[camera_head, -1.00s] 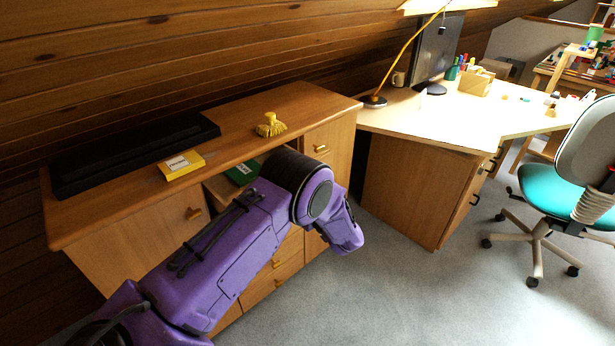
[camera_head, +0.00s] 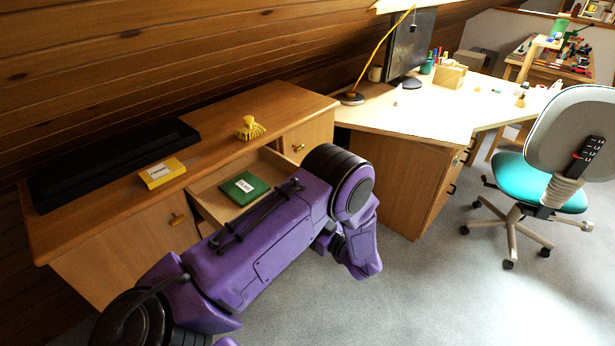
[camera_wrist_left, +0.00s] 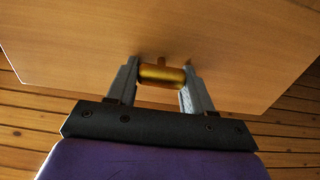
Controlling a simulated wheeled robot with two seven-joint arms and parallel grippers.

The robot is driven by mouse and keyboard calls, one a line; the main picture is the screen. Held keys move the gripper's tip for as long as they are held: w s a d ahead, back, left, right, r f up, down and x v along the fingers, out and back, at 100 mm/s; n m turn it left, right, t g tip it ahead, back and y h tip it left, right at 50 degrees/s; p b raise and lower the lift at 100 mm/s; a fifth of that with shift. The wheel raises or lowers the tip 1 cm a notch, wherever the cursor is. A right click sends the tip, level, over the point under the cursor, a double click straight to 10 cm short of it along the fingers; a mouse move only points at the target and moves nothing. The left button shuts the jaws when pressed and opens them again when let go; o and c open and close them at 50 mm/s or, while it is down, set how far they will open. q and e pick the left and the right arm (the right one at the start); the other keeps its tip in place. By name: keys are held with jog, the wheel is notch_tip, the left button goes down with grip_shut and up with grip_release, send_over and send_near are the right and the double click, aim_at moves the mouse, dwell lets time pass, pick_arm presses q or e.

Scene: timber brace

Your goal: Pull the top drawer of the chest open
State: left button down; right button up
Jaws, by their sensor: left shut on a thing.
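The chest (camera_head: 110,247) is a wooden cabinet against the plank wall in the head view. Its top drawer (camera_head: 208,197) stands well out from the chest, with a green box with a white label (camera_head: 244,188) lying inside. My purple left arm crosses in front of the drawer and hides its front and my left gripper. In the left wrist view, my left gripper (camera_wrist_left: 160,80) is shut on a brass-coloured drawer handle (camera_wrist_left: 162,74) on a wooden front (camera_wrist_left: 150,30). My right gripper is in neither view.
On the chest top are a long black case (camera_head: 110,160), a yellow box (camera_head: 162,172) and a yellow brush (camera_head: 250,128). A desk (camera_head: 420,120) with lamp and monitor stands to the right, with a teal chair (camera_head: 540,185) beyond open grey carpet (camera_head: 420,290).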

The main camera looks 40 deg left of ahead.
pick_arm(q)
jog(key=shift+f, duration=0.1)
jog(key=c, duration=0.5)
grip_release()
jog(key=d+b, duration=0.2)
jog(key=d, duration=0.8)
jog(key=shift+d, duration=0.3)
